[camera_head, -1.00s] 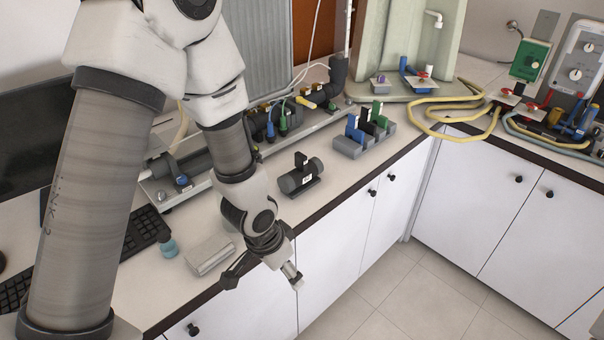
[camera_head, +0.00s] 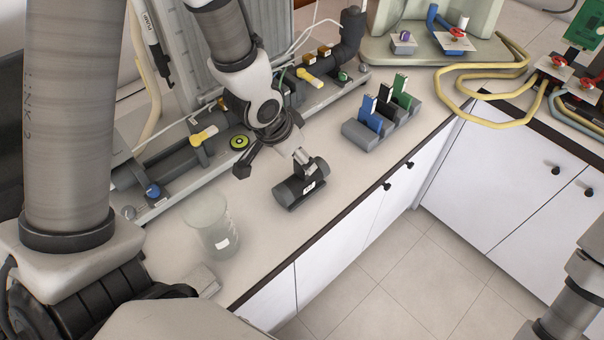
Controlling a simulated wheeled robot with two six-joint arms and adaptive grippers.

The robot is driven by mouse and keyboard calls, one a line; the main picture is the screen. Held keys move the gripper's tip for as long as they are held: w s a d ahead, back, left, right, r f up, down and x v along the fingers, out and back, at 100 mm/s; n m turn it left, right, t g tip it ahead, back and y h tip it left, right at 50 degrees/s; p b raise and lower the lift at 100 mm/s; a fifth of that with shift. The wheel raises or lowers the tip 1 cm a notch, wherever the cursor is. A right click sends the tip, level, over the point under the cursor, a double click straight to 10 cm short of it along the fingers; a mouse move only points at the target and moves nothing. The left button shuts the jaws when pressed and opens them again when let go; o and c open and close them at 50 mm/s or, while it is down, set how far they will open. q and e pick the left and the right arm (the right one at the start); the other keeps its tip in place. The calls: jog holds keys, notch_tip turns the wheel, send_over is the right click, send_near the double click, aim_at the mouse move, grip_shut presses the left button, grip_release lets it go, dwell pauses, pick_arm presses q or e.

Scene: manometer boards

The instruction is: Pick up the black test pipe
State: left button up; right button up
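A short dark pipe piece (camera_head: 298,190) with a black upright tab and white label lies on the counter. A grey rack (camera_head: 367,135) to its right holds blue, black and green upright pieces; the black one (camera_head: 384,98) is in the middle. I cannot tell by name which is the black test pipe. My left gripper (camera_head: 272,162) is open, its fingers spread, just above and left of the pipe piece. One fingertip overlaps the tab in the picture; contact is unclear. My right gripper is out of view; only part of my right arm shows at bottom right.
A glass beaker (camera_head: 212,228) stands left of the pipe piece. A pipe board (camera_head: 180,200) with valves runs behind it. Yellow hoses (camera_head: 465,90) lie at the right. The counter's dark front edge (camera_head: 345,195) is close to the pipe piece.

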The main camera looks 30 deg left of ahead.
pick_arm(q)
jog(key=x, duration=0.3)
jog(key=p+x, duration=0.1)
jog(key=x, duration=0.1)
jog(key=shift+w+a+f, duration=0.25)
jog(key=shift+s+d+r, duration=0.1)
jog(key=shift+s+r, duration=0.05)
jog(key=shift+c, duration=0.4)
jog(key=shift+s+r, duration=0.1)
jog(key=shift+s, duration=0.1)
jog(key=c, duration=0.5)
jog(key=shift+s, duration=0.1)
jog(key=c, duration=0.6)
grip_shut()
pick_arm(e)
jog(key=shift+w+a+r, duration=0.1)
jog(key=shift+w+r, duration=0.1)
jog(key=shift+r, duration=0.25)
pick_arm(q)
jog(key=shift+w+r, duration=0.2)
jog(key=shift+r, duration=0.2)
notch_tip(320, 180, up, 9)
jog(key=p, duration=0.3)
jog(key=shift+s+r+p, duration=0.1)
jog(key=shift+r+p, duration=0.1)
jog(key=shift+p, duration=0.15)
jog(key=shift+f, duration=0.1)
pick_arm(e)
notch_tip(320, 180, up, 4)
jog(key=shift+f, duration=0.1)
